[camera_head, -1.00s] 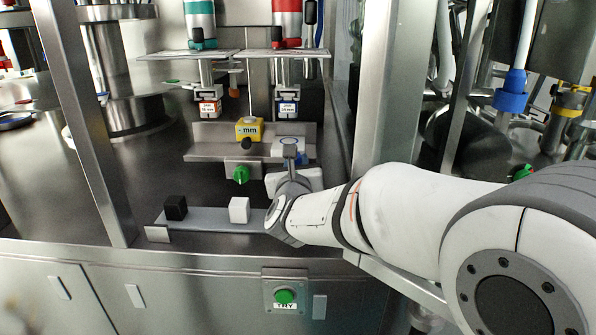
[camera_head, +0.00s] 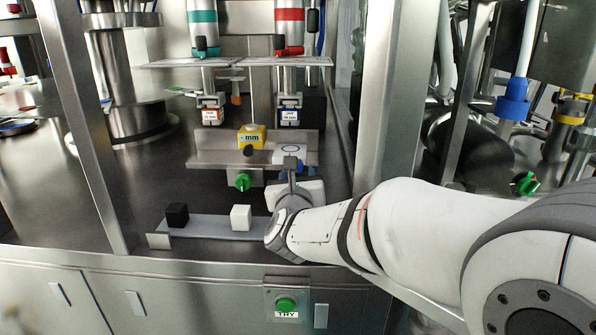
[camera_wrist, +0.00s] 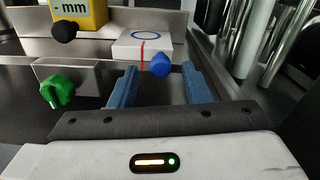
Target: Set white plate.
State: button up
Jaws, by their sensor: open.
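The white plate (camera_head: 280,156) with a blue circle on top sits at the right end of a metal shelf; the wrist view shows it too (camera_wrist: 130,44), with a red line down its front. A blue knob (camera_wrist: 161,64) is at its front lower edge. My gripper (camera_head: 297,172) is just in front of the plate. In the wrist view its two blue fingers (camera_wrist: 159,72) are apart, with the knob appearing between their tips. Nothing is held. Whether the fingers touch the knob cannot be told.
A yellow block marked mm (camera_head: 251,136) stands left of the plate, above a green knob (camera_head: 243,181). A black cube (camera_head: 177,214) and a white cube (camera_head: 241,217) sit on a grey strip in front. A metal post (camera_head: 388,90) rises at the right.

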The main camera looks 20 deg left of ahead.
jog(key=v, duration=0.6)
jog(key=shift+s, duration=0.1)
